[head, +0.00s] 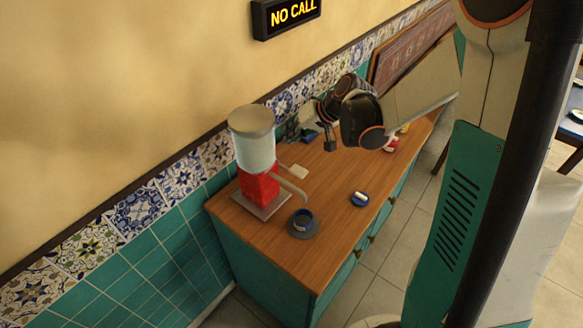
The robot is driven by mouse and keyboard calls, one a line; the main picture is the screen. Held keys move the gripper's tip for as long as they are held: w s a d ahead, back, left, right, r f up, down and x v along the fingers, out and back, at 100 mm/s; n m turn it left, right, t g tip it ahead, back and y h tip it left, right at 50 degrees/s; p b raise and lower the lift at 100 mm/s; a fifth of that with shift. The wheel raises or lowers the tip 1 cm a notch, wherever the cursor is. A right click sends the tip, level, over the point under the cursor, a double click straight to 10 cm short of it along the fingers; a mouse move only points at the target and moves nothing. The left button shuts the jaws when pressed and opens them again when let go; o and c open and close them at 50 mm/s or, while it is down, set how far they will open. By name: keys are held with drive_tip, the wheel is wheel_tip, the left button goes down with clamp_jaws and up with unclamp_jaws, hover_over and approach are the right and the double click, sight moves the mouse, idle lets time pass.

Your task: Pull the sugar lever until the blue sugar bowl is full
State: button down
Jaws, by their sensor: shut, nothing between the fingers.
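The sugar dispenser (259,187) stands on the wooden counter in the head view. It has a red body, a pale clear hopper and a grey lid. A pale lever (297,171) with a flat end sticks out of its right side, above a grey spout. The blue sugar bowl (303,217) sits on a grey plate in front of the spout; its fill level is too small to tell. My gripper (330,146) is shut and empty, in the air to the upper right of the lever and apart from it.
A small blue dish (360,198) with a white item lies right of the bowl. A red and white object (391,145) and other small items stand farther back, partly behind my arm. The tiled wall (137,211) runs behind the counter (335,232). The counter front is mostly clear.

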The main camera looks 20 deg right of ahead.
wheel_tip(320, 180, down, 8)
drive_tip(key=b, duration=0.5)
drive_tip(key=shift+s+d+r, duration=0.2)
idle(1.0)
drive_tip(key=shift+f+b, duration=0.4)
drive_tip(key=shift+b, duration=0.15)
drive_tip(key=shift+s+f+b, duration=0.15)
drive_tip(key=shift+f+b, duration=1.1)
drive_tip(key=shift+f, duration=0.15)
idle(1.3)
drive_tip(key=shift+r, duration=0.2)
drive_tip(key=shift+r+p, duration=1.25)
drive_tip(key=shift+r, duration=0.4)
drive_tip(key=shift+r, duration=0.15)
drive_tip(key=shift+w+a+r+p, duration=0.1)
drive_tip(key=shift+w+r+p, duration=0.05)
drive_tip(key=shift+r+p, duration=0.9)
drive_tip(key=shift+w+r+p, duration=0.15)
drive_tip(key=shift+r+p, duration=0.5)
drive_tip(key=shift+r, duration=0.65)
